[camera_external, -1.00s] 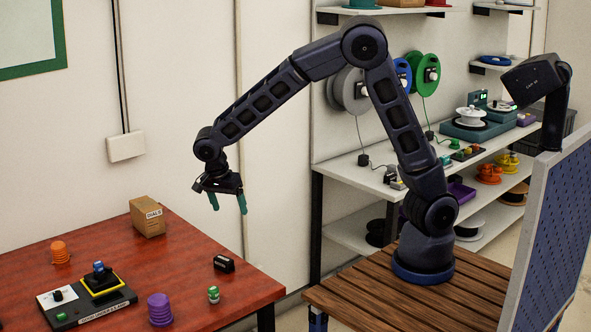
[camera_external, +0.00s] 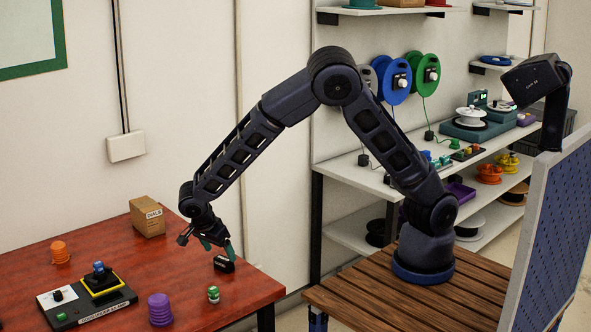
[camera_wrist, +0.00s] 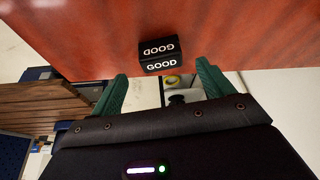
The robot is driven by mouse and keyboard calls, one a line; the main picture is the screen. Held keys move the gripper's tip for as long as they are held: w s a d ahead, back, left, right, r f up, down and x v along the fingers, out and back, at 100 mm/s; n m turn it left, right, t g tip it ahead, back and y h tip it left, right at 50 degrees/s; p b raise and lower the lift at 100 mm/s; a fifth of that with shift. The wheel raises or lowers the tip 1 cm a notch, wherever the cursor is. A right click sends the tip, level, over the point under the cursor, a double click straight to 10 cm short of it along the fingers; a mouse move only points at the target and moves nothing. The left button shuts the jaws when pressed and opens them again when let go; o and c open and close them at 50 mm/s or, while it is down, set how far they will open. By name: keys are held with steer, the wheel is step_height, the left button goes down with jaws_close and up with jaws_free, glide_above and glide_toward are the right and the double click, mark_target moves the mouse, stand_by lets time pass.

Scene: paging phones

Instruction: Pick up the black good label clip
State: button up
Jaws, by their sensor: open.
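The black good label clip (camera_external: 223,264) lies on the red table (camera_external: 188,262) near its right edge. In the wrist view the clip (camera_wrist: 159,55) shows white GOOD lettering on two faces, one of them upside down. My gripper (camera_external: 218,246) is open and empty, just above and beside the clip in the external view. In the wrist view its green fingers (camera_wrist: 163,80) are spread apart, with the clip beyond the gap between their tips. The gripper appears apart from the clip.
A green-and-white piece (camera_external: 213,294) and purple stacked discs (camera_external: 160,309) stand toward the table front. A DIALS box (camera_external: 147,217) is at the back. A black device (camera_external: 88,296) and an orange stack (camera_external: 59,252) are at left. Shelves (camera_external: 400,178) stand to the right.

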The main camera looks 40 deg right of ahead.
mark_target(223, 259)
steer(key=shift+x, duration=2.6)
steer(key=shift+w, duration=0.15)
steer(key=shift+c, duration=0.4)
steer(key=c, duration=1)
